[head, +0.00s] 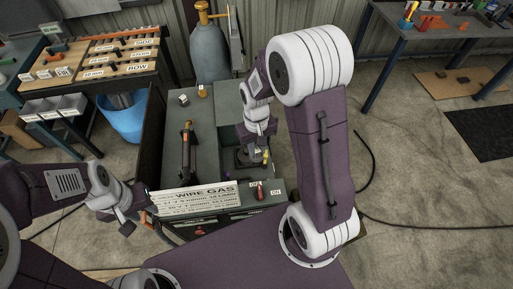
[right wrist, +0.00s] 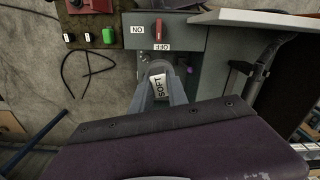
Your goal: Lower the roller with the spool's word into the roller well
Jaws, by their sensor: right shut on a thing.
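My right gripper (right wrist: 160,80) is shut on a small roller with a white label (right wrist: 159,88) reading SOFT in the right wrist view. In the head view my right gripper (head: 250,152) points down into the open compartment of the grey machine (head: 184,115). The roller well is hidden beneath the gripper, and I cannot tell whether the roller touches it. I cannot make out the spool or its word. My left gripper (head: 142,193) is at the left edge of a white chart panel (head: 195,198) headed WIRE GAS; its finger opening is not clear.
A red switch (head: 261,190) between OFF and ON labels is on the machine's front right. A grey gas cylinder (head: 209,50) stands behind. A wooden rack (head: 115,55) with labelled parts is at back left, beside a blue bin (head: 122,120). A cable lies on the floor right.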

